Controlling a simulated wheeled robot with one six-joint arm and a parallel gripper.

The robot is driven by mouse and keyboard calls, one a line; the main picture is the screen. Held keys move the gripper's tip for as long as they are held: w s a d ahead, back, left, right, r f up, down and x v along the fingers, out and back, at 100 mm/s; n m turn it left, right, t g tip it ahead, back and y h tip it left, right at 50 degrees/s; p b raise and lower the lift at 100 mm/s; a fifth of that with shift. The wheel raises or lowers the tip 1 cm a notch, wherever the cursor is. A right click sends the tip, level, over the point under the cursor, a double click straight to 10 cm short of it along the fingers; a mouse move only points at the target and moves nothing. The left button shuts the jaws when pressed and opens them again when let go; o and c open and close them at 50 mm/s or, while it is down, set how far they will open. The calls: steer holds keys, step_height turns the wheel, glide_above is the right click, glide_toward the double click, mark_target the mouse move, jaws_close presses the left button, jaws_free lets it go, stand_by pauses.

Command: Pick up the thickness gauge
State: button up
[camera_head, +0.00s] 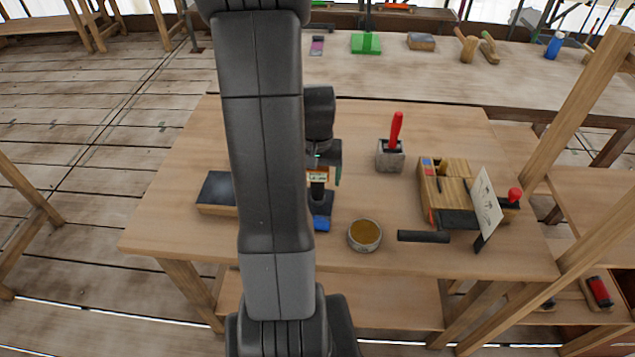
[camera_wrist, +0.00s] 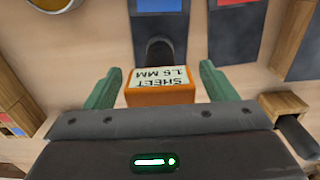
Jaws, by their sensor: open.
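An orange block with a white label reading "SHEET 1.6 MM" (camera_wrist: 160,90), which looks like the thickness gauge, lies between my fingers in the wrist view. Its label also shows in the head view, at the middle of the table. A dark rounded part (camera_wrist: 159,50) extends beyond it towards a blue patch. My gripper (camera_wrist: 161,80) is open, with one green finger on each side of the block and a visible gap on both sides. In the head view my arm hides much of the gripper (camera_head: 324,170) and the area left of it.
On the wooden table (camera_head: 180,225), a dark-topped block (camera_head: 217,190) stands left. A round tin (camera_head: 364,236) and a black cylinder (camera_head: 423,236) lie front right. A grey holder with a red handle (camera_head: 391,155) stands behind. A wooden box (camera_head: 430,195) and an upright card (camera_head: 487,203) are right.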

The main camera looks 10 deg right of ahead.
steer(key=shift+f, duration=1.15)
steer(key=c, duration=1.3)
steer(key=shift+o, duration=0.2)
steer(key=shift+r, duration=0.15)
